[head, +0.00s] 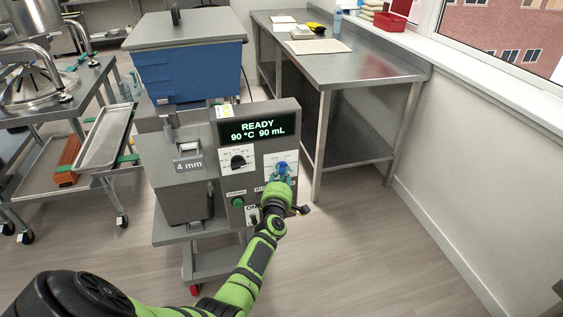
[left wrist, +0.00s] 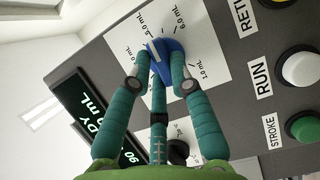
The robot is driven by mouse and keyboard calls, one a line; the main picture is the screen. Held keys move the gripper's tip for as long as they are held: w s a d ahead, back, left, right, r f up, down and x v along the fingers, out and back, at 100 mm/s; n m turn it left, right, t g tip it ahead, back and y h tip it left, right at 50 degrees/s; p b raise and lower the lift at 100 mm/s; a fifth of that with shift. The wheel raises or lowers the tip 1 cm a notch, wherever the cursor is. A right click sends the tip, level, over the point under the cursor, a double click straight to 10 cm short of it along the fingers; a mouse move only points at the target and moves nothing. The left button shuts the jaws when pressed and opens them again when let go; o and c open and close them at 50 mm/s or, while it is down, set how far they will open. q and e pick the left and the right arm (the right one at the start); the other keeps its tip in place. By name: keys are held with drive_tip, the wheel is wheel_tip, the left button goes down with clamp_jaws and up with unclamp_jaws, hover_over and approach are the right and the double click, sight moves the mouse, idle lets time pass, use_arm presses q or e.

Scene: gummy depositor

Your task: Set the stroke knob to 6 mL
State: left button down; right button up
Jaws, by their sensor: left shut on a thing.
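The stroke knob is a blue knob (left wrist: 166,50) with a pale pointer line, on a white dial plate (left wrist: 205,47) marked in mL. In the left wrist view its pointer line faces the upper left; the 6.0 mL mark is to the right of that, near the top. My left gripper (left wrist: 161,80) is shut on the knob, with teal fingers on either side of it. In the head view the gripper (head: 281,180) covers much of the dial, and a bit of blue shows at its tips. My right gripper is not in view.
The depositor's display (head: 258,128) reads READY, 90 °C, 90 mL. A black temperature knob (head: 238,161) is left of the dial. A green button (head: 238,202) sits below, and a white RUN button (left wrist: 299,69) is close by. A steel table (head: 340,65) stands behind right.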

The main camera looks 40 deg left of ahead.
use_arm(q)
drive_tip(key=m+g+p, duration=0.1)
drive_tip(key=m+p, duration=0.1)
drive_tip(key=p, duration=0.1)
drive_tip(key=r+m+g+p, duration=0.1)
drive_tip(key=m+p, duration=0.1)
drive_tip(key=p, duration=0.2)
drive_tip(key=shift+w+d+m, duration=0.15)
drive_tip(key=shift+d+m, duration=0.05)
drive_tip(key=shift+m, duration=0.1)
drive_tip(key=shift+f+m+g+p, duration=0.2)
drive_tip(key=shift+m+g+p, duration=0.5)
drive_tip(key=shift+m+p, duration=0.45)
drive_tip(key=shift+w, duration=0.1)
drive_tip(key=c, duration=1.1)
unclamp_jaws()
drive_tip(key=shift+d, duration=0.1)
